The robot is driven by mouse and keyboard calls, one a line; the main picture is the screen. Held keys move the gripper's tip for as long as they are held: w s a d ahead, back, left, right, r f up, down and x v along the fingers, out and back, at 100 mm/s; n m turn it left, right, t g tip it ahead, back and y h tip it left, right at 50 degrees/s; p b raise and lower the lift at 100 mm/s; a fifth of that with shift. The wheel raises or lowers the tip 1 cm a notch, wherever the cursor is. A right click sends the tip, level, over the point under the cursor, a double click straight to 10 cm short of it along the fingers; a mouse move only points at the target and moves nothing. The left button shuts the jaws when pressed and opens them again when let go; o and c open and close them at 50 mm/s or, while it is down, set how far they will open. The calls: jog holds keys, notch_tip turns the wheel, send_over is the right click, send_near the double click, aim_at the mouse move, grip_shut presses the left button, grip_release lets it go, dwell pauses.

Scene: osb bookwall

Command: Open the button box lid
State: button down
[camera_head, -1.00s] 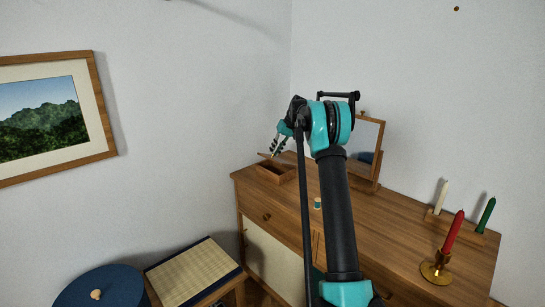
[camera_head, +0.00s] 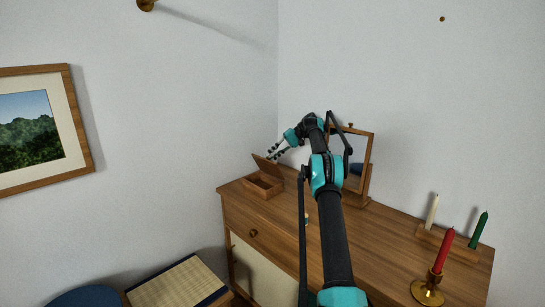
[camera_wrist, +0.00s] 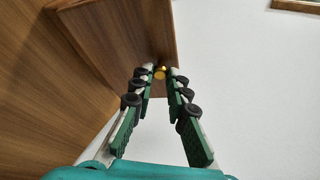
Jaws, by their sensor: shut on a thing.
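The button box (camera_head: 263,186) is a small brown wooden box at the far left corner of the dresser top. Its lid (camera_head: 267,167) is raised and tilted up from the box, and the inside shows dark. In the wrist view the lid (camera_wrist: 135,35) is a brown board with a small gold knob (camera_wrist: 160,73) near its edge. My gripper (camera_head: 274,156) is beside the raised lid in the head view. In the wrist view my gripper (camera_wrist: 161,72) has its green-padded fingers around the knob, shut on it. The contents of the box cannot be made out.
The wooden dresser (camera_head: 390,242) bears a mirror (camera_head: 366,172) behind my arm. A red candle (camera_head: 443,250) in a brass holder, a white candle (camera_head: 432,211) and a green candle (camera_head: 479,229) stand at the right. A woven-top stool (camera_head: 180,285) is below left.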

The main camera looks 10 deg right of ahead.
dwell(0.4)
jog(key=c, duration=1.5)
grip_release()
jog(key=shift+o, duration=0.2)
